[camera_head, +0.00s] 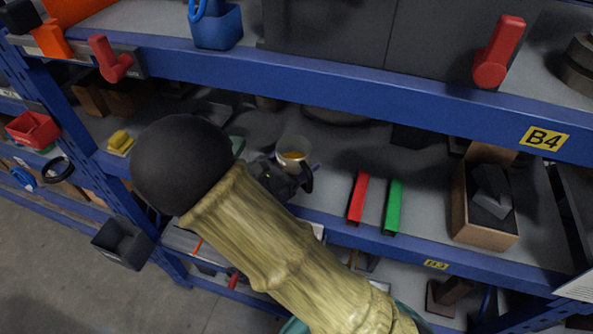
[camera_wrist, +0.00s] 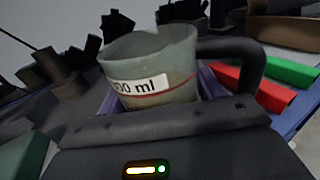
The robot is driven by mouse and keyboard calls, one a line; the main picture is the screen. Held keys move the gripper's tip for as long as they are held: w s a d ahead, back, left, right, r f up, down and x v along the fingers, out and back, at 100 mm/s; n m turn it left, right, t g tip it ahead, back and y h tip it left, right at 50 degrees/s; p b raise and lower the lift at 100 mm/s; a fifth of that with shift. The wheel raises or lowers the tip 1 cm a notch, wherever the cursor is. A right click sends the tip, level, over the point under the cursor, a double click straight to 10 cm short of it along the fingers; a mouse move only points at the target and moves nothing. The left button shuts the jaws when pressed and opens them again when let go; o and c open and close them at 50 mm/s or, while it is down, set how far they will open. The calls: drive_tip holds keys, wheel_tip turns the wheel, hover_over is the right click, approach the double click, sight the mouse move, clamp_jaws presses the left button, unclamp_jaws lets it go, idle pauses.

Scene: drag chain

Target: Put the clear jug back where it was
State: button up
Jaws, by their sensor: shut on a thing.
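The clear jug (camera_head: 293,146) is on the middle shelf level in the head view, just beyond my gripper (camera_head: 287,174). Something yellowish shows inside it. In the wrist view the jug (camera_wrist: 150,62) is close and looks slightly tilted, with a white label ending in "00 ml", a red line and a dark handle (camera_wrist: 252,55) on the right. My gripper is shut on the jug; the fingertips are mostly hidden. I cannot tell whether the jug's base touches the shelf. A lilac edge (camera_wrist: 211,84) shows beside the jug.
A red bar (camera_head: 357,197) and a green bar (camera_head: 393,206) lie right of the jug at the shelf's front edge. A cardboard box (camera_head: 484,225) stands further right. A yellow block (camera_head: 120,142) is at left. The blue beam (camera_head: 340,70) of the upper shelf runs overhead.

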sight(297, 172)
drive_tip(key=shift+f+p, duration=0.55)
drive_tip(key=shift+f, duration=1.5)
drive_tip(key=shift+f, duration=0.15)
drive_tip(key=o, duration=1.3)
drive_tip(key=b+v, duration=0.4)
drive_tip(key=v, duration=0.8)
drive_tip(key=shift+s+b, duration=0.15)
drive_tip(key=shift+b, duration=0.25)
